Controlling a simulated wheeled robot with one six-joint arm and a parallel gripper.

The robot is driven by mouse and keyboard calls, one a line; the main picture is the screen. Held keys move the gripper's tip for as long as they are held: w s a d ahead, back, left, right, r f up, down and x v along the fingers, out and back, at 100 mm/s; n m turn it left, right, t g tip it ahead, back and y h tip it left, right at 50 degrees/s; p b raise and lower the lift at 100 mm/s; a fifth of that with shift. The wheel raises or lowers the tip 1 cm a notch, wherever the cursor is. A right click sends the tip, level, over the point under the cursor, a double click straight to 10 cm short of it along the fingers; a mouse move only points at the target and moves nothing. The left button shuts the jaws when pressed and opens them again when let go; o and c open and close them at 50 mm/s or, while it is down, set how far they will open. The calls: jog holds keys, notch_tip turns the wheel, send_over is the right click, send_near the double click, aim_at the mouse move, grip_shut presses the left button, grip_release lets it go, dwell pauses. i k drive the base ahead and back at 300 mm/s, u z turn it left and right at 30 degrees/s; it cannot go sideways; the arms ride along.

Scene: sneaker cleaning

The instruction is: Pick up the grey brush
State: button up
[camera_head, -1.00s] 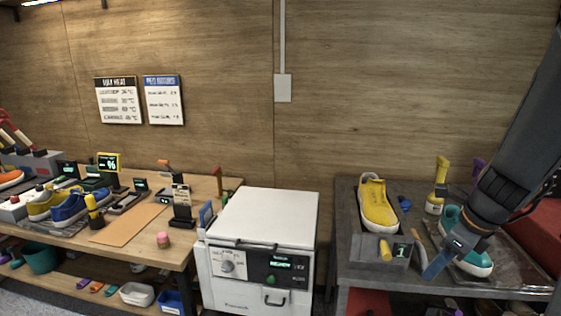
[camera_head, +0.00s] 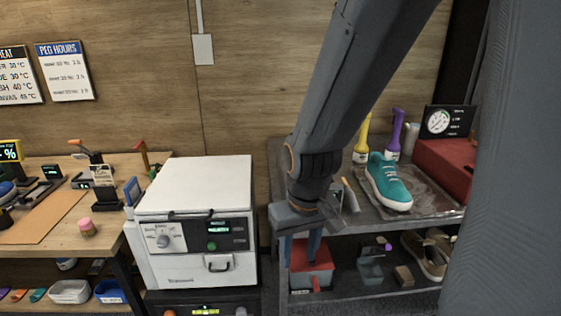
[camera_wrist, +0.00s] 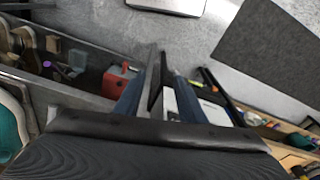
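My gripper (camera_head: 301,246) hangs pointing down at the front left of the dark shelf unit. Its two blue fingers stand apart, and it also shows in the wrist view (camera_wrist: 160,98). I see nothing held between them. I cannot pick out a grey brush for certain in either view. A small grey-blue object (camera_head: 370,268) on the lower shelf, right of my gripper, is too small to identify. A brown block (camera_head: 403,276) lies beside it.
A red box (camera_head: 318,272) sits on the lower shelf close to my fingers. The upper shelf (camera_head: 345,222) holds a teal sneaker (camera_head: 389,183) on a tray. A white machine (camera_head: 195,210) stands to the left. Brown shoes (camera_head: 428,255) are at the lower right.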

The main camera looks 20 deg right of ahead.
aim_at(356, 212)
jog(key=u, duration=2.85)
jog(key=k, duration=1.7)
jog(key=z, duration=2.65)
jog(key=i, duration=0.5)
